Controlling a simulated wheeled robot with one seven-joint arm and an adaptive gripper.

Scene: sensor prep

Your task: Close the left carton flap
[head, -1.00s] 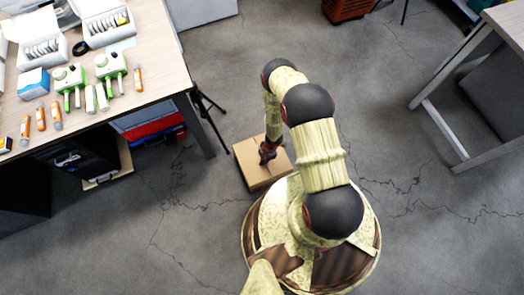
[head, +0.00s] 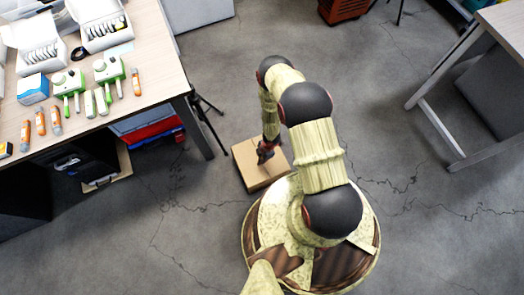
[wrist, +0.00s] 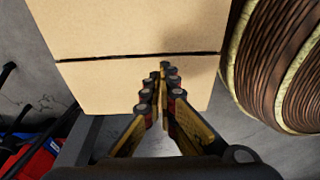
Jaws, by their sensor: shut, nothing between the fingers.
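The cardboard carton (head: 246,169) sits on the floor beside my base, with its top looking flat in the head view. In the wrist view, two tan panels (wrist: 125,25) lie level on either side of a narrow dark seam, and both look folded down. Which panel is the left flap I cannot tell for sure. My gripper (head: 264,157) is over the carton's top. In the wrist view my gripper (wrist: 162,75) has its fingers together and empty, with the tips over the near panel close to the seam. Whether they touch the cardboard is unclear.
A table (head: 150,75) with white boxes, green devices and orange tubes stands at the left. A tripod (head: 205,110) and a blue and red case (head: 150,128) are near its legs. Another table (head: 440,120) stands at the right. Open floor lies behind the carton.

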